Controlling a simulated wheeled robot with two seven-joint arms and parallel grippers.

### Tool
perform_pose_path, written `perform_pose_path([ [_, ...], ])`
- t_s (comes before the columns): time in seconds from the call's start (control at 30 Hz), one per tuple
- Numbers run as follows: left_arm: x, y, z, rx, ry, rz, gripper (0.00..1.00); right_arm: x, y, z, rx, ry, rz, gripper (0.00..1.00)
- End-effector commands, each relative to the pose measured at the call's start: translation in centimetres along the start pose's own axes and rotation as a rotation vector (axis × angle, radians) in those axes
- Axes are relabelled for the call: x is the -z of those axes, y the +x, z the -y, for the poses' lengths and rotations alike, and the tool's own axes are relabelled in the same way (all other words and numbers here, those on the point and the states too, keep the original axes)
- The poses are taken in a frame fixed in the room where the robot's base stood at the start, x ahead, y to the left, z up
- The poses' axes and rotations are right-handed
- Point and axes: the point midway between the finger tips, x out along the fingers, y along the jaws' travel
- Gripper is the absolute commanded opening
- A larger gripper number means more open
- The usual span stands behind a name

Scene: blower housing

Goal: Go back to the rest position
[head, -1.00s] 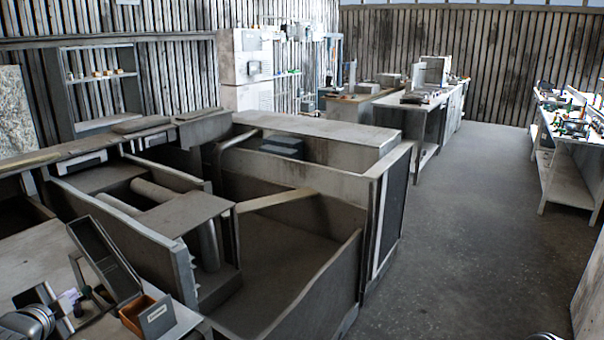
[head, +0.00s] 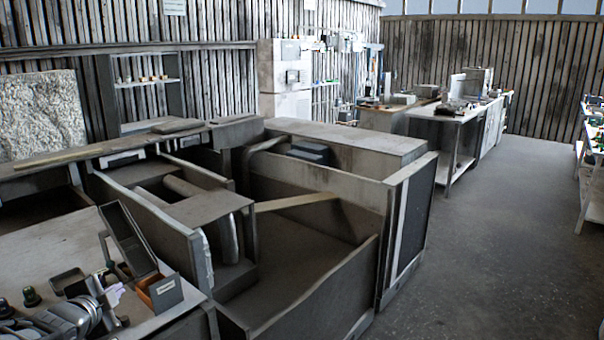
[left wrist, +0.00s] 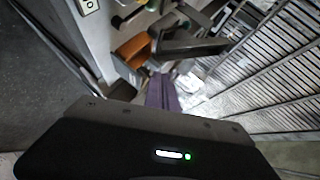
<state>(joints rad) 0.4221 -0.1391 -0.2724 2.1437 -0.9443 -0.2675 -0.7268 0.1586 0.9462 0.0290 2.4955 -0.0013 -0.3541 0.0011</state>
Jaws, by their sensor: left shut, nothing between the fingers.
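My left gripper (head: 112,294) is at the lower left of the head view, with my grey arm behind it. Its fingers are shut and hold nothing. It is over or beside the near bench (head: 58,246), close to a small orange-lined box (head: 160,291); I cannot tell the exact gap. In the left wrist view, the narrow purple fingers (left wrist: 162,92) show beyond the dark gripper body, and the orange box (left wrist: 134,48) is above and left of them. My right gripper is not in view.
A dark tilted panel (head: 128,240) stands beside the box. Small dark green-topped items (head: 31,296) lie on the bench. Grey partitions and open bins (head: 310,250) fill the middle. A workbench (head: 440,124) stands farther back. The floor (head: 490,240) at right is clear.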

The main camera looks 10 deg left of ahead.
Motion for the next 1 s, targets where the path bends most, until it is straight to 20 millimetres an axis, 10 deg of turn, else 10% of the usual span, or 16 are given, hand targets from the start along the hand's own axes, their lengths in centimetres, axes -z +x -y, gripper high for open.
perform_pose_path([
  [0.33,0.2,0.0,-0.5,0.008,-0.258,0.0,0.0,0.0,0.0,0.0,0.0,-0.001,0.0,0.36],
  [0.57,1.7,1.6,-5.1,-0.064,-0.505,0.006,0.0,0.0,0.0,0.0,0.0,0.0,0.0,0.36],
  [0.77,4.0,3.4,-11.7,-0.178,-0.713,0.031,0.0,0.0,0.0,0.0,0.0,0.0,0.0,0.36],
  [1.0,8.2,4.0,-25.6,-0.413,-1.005,0.151,0.0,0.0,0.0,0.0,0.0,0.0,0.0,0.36],
])
